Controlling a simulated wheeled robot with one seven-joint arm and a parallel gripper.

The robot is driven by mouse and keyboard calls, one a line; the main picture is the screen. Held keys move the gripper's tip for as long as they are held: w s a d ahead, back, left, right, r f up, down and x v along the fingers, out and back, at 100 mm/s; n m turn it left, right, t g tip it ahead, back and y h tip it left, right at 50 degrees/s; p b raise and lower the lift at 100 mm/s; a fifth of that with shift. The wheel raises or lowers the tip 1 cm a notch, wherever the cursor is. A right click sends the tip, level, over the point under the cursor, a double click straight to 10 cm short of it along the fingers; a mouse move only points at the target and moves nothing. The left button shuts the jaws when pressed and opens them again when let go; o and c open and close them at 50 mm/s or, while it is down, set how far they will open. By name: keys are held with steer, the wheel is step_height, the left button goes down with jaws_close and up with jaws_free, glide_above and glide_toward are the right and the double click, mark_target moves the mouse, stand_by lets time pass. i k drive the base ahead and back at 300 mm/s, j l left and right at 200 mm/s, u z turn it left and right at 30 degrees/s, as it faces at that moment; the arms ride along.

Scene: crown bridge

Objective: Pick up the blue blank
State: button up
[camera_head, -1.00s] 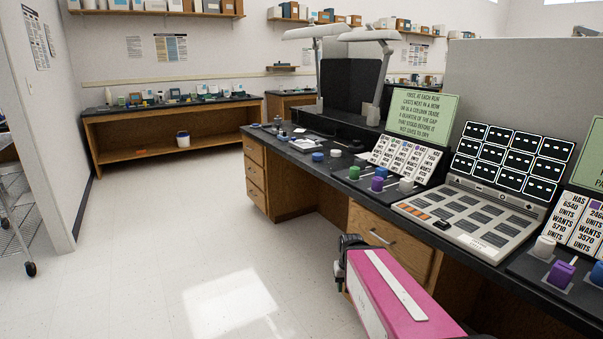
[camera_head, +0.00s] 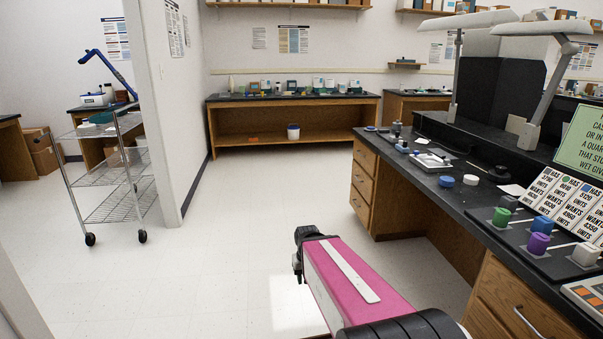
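A blue blank (camera_head: 543,225) stands on a dark strip on the bench at the right, among a green blank (camera_head: 501,217), a purple blank (camera_head: 538,243) and a white blank (camera_head: 586,254). Small blue round pieces also lie farther back on the bench, one being a blue disc (camera_head: 446,181). My pink arm link reaches up from the bottom middle, left of the bench and over open floor, apart from the blanks. No gripper fingers can be made out, so I cannot see what they hold.
The black-topped bench (camera_head: 463,206) with wooden drawers runs along the right. A green sign (camera_head: 588,138) and number cards (camera_head: 556,200) stand behind the blanks. A wire cart (camera_head: 110,185) and wall edge are at left. The floor (camera_head: 240,215) ahead is clear.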

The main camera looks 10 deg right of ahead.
mark_target(447, 182)
steer(key=i+j, duration=0.15)
steer(key=i, duration=0.5)
steer(key=i+j, duration=0.1)
steer(key=i, duration=0.55)
steer(key=i+z, duration=0.25)
steer(key=z, duration=0.2)
steer(key=i+j+z, duration=0.25)
steer(key=z, duration=0.2)
steer(key=i+j+z, duration=0.25)
steer(key=z, duration=0.2)
steer(key=i+j+z, duration=0.15)
steer(key=j+z, duration=0.15)
steer(key=z, duration=0.2)
